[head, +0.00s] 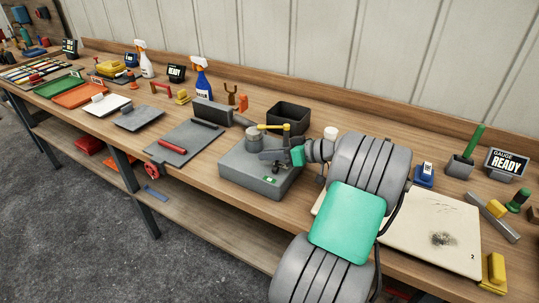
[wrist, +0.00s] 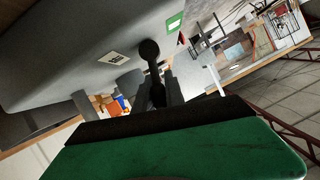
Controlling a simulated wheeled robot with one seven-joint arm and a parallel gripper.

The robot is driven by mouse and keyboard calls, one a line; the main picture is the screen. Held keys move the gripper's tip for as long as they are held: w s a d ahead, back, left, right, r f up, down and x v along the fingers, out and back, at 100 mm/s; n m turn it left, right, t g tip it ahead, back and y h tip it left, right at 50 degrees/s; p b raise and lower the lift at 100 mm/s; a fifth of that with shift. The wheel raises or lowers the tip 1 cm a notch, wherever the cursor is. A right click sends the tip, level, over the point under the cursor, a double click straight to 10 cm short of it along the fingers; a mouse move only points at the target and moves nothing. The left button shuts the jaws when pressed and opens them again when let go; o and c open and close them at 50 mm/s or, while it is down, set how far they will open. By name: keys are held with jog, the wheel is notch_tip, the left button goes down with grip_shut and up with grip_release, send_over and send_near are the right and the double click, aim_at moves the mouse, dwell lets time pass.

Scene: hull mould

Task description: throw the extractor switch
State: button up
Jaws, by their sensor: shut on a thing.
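A grey box (head: 262,184) with a small green panel stands at the bench's front edge in the head view. Its grey face (wrist: 85,40) fills the upper left of the wrist view, with a white label too small to read. A black lever (wrist: 152,62) with a round end rises from it. My gripper (head: 272,157) is at the box's top and mostly hides the lever in the head view. In the wrist view my gripper (wrist: 160,88) has its dark fingers shut on the lever, the round end showing beyond the fingertips.
A dark open bin (head: 288,116) is behind that. A grey mat with a red roller (head: 172,146) lies to the left. A pale board (head: 430,236) lies to the right.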

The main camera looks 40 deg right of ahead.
grip_shut()
jog(key=shift+d+r+m+p, duration=0.1)
jog(key=shift+r+m+p, duration=0.2)
jog(key=shift+p, duration=0.85)
jog(key=y+p, duration=0.1)
jog(key=p, duration=0.3)
jog(key=shift+w+d+r+m, duration=0.1)
jog(key=shift+d+r+m, duration=0.1)
jog(key=shift+m, duration=0.2)
jog(key=p, duration=0.3)
jog(key=shift+d+f, duration=0.1)
jog(key=shift+f, duration=0.15)
jog(key=shift+f+m+y+p, duration=0.3)
jog(key=shift+f, duration=0.15)
jog(key=o, duration=0.6)
grip_release()
